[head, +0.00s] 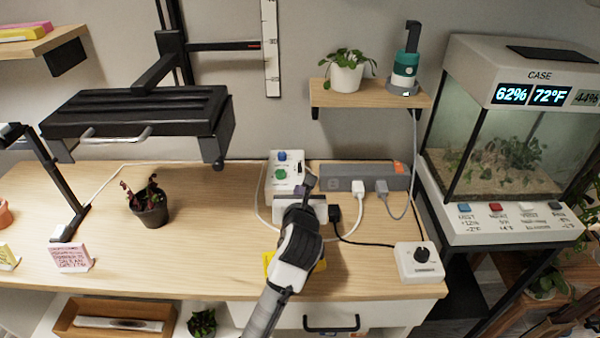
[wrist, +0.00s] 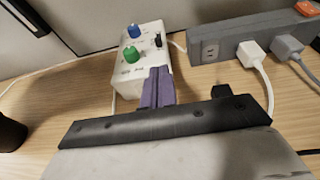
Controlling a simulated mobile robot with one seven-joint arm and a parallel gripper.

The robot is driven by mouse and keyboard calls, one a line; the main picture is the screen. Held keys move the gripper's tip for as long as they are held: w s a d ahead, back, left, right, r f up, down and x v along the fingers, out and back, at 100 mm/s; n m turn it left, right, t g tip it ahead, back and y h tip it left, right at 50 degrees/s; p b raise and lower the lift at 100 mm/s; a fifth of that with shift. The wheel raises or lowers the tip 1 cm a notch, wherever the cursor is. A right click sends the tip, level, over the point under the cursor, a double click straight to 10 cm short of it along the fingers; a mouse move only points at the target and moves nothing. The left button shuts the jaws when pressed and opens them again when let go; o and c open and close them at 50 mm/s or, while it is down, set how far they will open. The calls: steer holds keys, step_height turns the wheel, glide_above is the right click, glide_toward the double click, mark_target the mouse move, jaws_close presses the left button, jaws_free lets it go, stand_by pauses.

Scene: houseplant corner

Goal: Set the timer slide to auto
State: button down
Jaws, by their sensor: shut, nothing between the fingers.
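The timer is a white box (head: 272,183) at the back of the table, with a blue knob, a green knob and a small dark slide (head: 300,168). In the wrist view the slide (wrist: 158,41) shows near the right edge of the box's face. I cannot tell its setting; the lettering is too small. My gripper (head: 310,181) is shut and empty, in front of the timer's lower right part. In the wrist view my gripper's purple fingers (wrist: 158,88) overlap the box's lower right edge, below the slide. I cannot tell whether they touch the box.
A grey power strip (head: 335,176) with a white plug and a grey plug lies right of the timer. A white control box with a black knob (head: 420,256) sits at the front right. A potted plant (head: 150,208) stands left. Cables cross the table near the timer.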

mark_target(300, 169)
steer(key=p+x, duration=0.1)
steer(key=x, duration=0.1)
steer(key=p+x, duration=0.1)
steer(key=x, duration=0.2)
steer(key=r+p+x, duration=0.1)
steer(key=p+x, duration=0.1)
steer(key=shift+w, duration=0.4)
steer(key=shift+f, duration=0.1)
steer(key=shift+w+b, duration=0.6)
steer(key=shift+w, duration=0.3)
steer(key=shift+s, duration=0.1)
